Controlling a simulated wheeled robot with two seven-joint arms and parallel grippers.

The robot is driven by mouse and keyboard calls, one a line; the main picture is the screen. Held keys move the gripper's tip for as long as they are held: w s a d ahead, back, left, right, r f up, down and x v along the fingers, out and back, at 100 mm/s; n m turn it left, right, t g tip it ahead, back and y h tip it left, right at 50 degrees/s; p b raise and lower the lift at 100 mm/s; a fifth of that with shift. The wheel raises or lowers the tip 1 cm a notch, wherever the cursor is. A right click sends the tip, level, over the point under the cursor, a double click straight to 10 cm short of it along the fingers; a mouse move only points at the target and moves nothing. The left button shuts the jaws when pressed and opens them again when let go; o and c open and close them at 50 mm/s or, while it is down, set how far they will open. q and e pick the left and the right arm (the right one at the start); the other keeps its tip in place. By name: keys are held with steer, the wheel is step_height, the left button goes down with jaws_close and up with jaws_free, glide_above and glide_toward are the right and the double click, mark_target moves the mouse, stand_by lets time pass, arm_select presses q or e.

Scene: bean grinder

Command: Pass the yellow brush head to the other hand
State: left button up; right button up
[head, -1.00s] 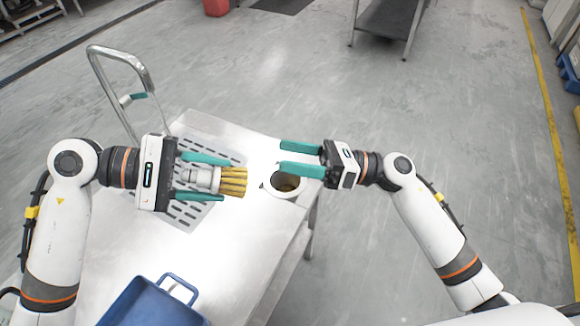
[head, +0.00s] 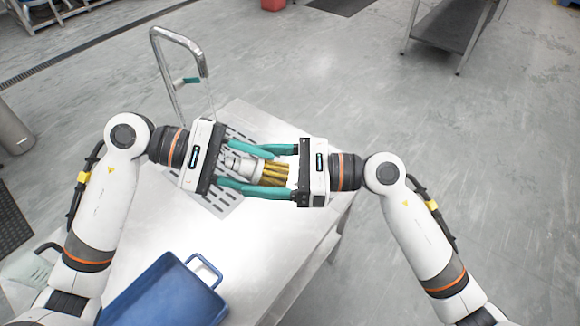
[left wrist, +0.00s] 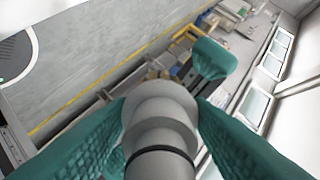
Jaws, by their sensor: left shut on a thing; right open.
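The yellow brush head (head: 274,174) has yellow bristles and a pale grey round base; it lies sideways above the metal table, bristles toward the right. My left gripper (head: 250,168) is shut on it, and its teal fingers lie along both sides of the base. In the left wrist view the grey base (left wrist: 160,125) sits between the fingers, and the bristles are hidden behind it. My right gripper (head: 268,171) faces the left one. It is open, with its fingers above and below the bristles. Whether they touch the brush I cannot tell.
The metal table (head: 262,245) has a slotted panel beneath the grippers. A blue tray (head: 165,290) stands at the near left of the table. A metal handle rail (head: 180,75) rises at the far left. The table's right side is mostly clear.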

steer(key=shift+a, duration=0.5)
steer(key=c, duration=0.9)
steer(key=o, duration=0.9)
